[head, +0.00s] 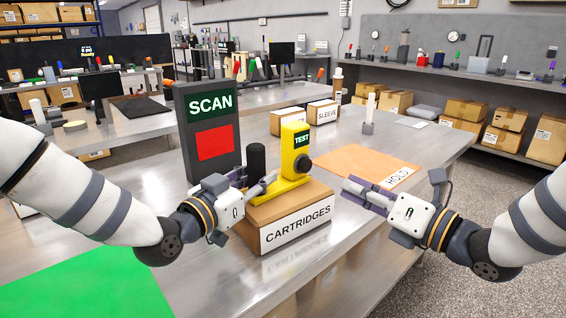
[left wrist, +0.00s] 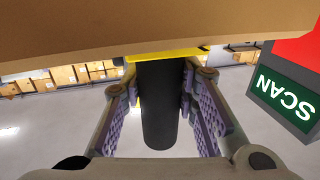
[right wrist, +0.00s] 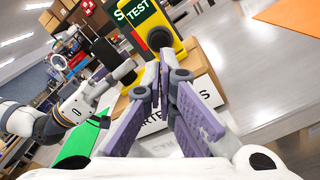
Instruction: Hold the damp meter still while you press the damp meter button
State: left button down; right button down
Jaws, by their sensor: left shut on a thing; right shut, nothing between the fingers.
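The damp meter (head: 296,145) is a yellow upright block with a green TEST screen. A round black button (head: 304,163) is on its front. Its yellow base, with an upright black post (head: 256,158), rests on the CARTRIDGES box (head: 296,229). My left gripper (head: 262,184) is shut on the black post, which stands between its purple pads in the left wrist view (left wrist: 160,105). My right gripper (head: 350,190) is shut and empty, to the right of the box and apart from the meter. In the right wrist view, the button (right wrist: 160,38) shows just beyond its fingertips.
A dark SCAN stand (head: 208,130) with a red panel rises behind my left gripper. An orange HOLD mat (head: 362,163) lies to the right. SLEEVE boxes (head: 322,112) stand behind the meter. A green mat (head: 90,285) is at the front left.

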aim_at(305, 166)
jog(key=m+t+h, duration=0.2)
jog(key=m+h, duration=0.2)
jog(key=m, duration=0.5)
jog(key=m+t+h, duration=0.2)
jog(key=m+h, duration=0.2)
jog(key=m, duration=0.6)
jog(key=s+d+f+m+t+h, duration=0.1)
jog(key=m+t+h, duration=0.1)
jog(key=m+h, duration=0.3)
jog(key=shift+s+m, duration=0.1)
jog(key=shift+m, duration=2.1)
jog(key=shift+r, duration=0.1)
jog(key=w+a, duration=0.6)
jog(key=shift+a, duration=0.15)
